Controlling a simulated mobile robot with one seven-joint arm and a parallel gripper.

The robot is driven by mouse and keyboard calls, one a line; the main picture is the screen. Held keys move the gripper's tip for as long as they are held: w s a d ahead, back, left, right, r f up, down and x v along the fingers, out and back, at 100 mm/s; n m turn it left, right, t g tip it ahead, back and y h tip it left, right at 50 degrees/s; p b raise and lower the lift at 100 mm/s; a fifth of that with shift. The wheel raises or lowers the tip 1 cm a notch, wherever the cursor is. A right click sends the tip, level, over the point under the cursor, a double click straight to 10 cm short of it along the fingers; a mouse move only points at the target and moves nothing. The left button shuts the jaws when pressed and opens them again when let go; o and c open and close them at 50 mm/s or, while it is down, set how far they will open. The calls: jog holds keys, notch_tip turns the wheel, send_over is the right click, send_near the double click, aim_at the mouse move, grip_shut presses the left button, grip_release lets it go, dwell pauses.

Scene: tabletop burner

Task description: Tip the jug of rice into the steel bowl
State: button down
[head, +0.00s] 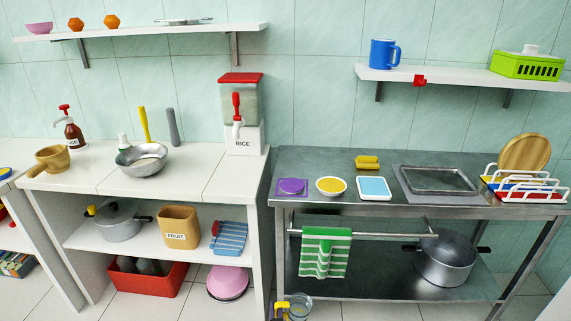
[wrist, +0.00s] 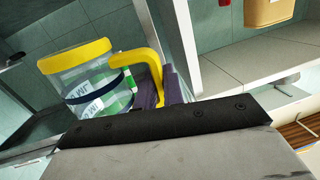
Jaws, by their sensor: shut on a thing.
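The jug (wrist: 90,85) is clear, with a yellow rim and yellow handle and markings on its side. It also shows at the bottom edge of the head view (head: 299,307). My gripper (wrist: 160,88) is shut on its handle and holds it low, in front of the gap between the two counters. I cannot tell how much rice is in the jug. The steel bowl (head: 142,168) stands upright on the left white counter, with something pale inside. The bowl is well up and left of the jug, apart from it, and is not in the wrist view.
The rice dispenser (head: 243,140) stands at the right end of the left counter (head: 205,180). A wooden pot (head: 52,158) is left of the bowl, and bottles and upright utensils stand behind it. A striped towel (head: 325,252) hangs on the steel table's rail.

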aim_at(286, 318)
jog(key=d, duration=0.1)
jog(key=s+d+f, duration=0.1)
jog(key=d+f, duration=0.1)
jog(key=shift+s+m+h, duration=0.25)
jog(key=shift+m+h, duration=0.15)
